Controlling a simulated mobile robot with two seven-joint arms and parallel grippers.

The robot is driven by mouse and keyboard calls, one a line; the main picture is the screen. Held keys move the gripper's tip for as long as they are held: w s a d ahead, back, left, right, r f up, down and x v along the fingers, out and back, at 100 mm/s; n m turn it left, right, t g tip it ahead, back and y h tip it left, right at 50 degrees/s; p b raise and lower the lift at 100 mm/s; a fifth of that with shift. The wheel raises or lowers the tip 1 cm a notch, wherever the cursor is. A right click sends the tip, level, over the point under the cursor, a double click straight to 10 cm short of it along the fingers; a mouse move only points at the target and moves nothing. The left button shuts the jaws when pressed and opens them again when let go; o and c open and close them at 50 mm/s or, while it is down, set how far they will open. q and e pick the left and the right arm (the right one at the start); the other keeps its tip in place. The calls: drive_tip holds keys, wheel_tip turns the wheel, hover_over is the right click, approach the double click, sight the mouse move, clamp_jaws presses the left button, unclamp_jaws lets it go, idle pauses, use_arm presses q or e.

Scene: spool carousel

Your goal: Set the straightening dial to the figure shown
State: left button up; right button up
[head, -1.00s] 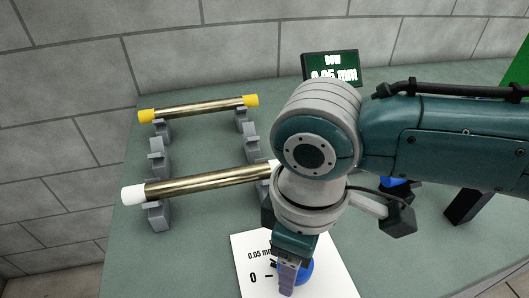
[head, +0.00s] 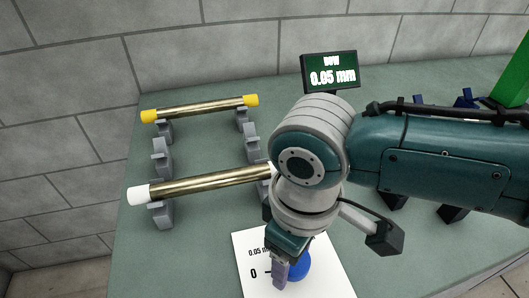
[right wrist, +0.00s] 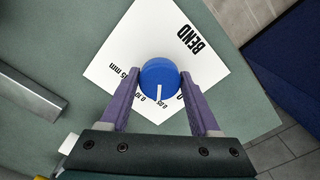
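The dial (head: 300,264) is a blue round knob on a white card (head: 331,283) lying on the table. In the right wrist view, the dial (right wrist: 158,74) has a white pointer line at its lower side, towards small figures I cannot read surely. The card (right wrist: 105,62) reads "BEND". My right gripper (right wrist: 160,82) has its two purple fingers against opposite sides of the dial, with no clear gap. In the head view, the gripper (head: 281,273) partly covers the dial. A dark display (head: 330,72) reads "BOW 0.05 mm". My left gripper is not seen.
A brass rod with yellow ends (head: 205,109) and one with white ends (head: 205,184) rest on grey supports on the green table (head: 190,265). My right arm hides the table's middle right. A green upright block (head: 515,75) stands at the far right.

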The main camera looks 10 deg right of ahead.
drive_tip(key=o, duration=0.4)
drive_tip(key=shift+c, duration=0.2)
wheel_tip(320, 180, up, 10)
drive_tip(key=shift+f+p, duration=0.1)
drive_tip(key=shift+p, duration=0.85)
